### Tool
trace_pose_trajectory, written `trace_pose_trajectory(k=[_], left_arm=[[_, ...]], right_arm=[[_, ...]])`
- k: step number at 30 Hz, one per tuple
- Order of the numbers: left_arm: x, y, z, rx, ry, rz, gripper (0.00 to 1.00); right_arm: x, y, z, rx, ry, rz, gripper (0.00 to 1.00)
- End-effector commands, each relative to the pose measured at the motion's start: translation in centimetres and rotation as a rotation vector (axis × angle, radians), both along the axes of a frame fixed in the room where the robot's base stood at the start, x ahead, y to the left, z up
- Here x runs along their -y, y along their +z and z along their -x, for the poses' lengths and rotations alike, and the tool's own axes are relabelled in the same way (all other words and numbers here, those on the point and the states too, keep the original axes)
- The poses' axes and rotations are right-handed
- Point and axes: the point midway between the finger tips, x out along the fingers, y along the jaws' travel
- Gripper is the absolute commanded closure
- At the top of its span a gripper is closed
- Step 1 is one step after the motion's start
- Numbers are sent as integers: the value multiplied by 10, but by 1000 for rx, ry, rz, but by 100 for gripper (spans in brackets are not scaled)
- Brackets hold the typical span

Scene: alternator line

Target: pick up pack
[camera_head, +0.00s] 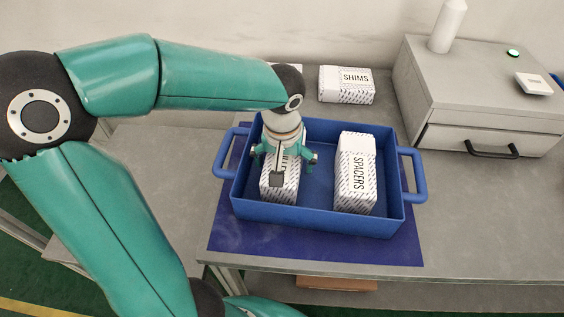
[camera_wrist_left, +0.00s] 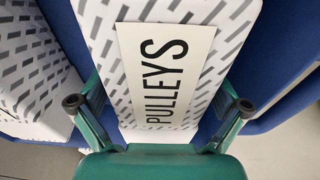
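A white pack with grey dashes, labelled PULLEYS (camera_wrist_left: 165,75), stands in the left part of a blue tray (camera_head: 300,217). In the head view this pack (camera_head: 291,190) is partly hidden by my left gripper (camera_head: 284,160). My left gripper is right above it with its fingers spread. In the left wrist view, the fingertips (camera_wrist_left: 160,104) show on either side of the pack, with gaps between them and its edges. My right gripper is not in view.
A SPACERS pack (camera_head: 356,178) stands in the tray's right part. A SHIMS pack (camera_head: 346,85) lies behind the tray. A grey drawer cabinet (camera_head: 478,95) stands at the right. The tray rests on a dark blue mat (camera_head: 290,246); the table right of it is clear.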

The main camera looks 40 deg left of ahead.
Motion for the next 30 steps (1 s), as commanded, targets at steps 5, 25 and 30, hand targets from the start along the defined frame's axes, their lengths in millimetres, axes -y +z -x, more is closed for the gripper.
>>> trace_pose_trajectory(k=[5, 25, 30], left_arm=[[0, 0, 0, 0, 0, 0, 33], [-1, 19, -2, 9, 3, -1, 64], [-1, 46, -2, 13, 1, -1, 64]], right_arm=[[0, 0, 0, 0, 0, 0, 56], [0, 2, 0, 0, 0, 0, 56], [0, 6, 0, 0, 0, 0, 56]])
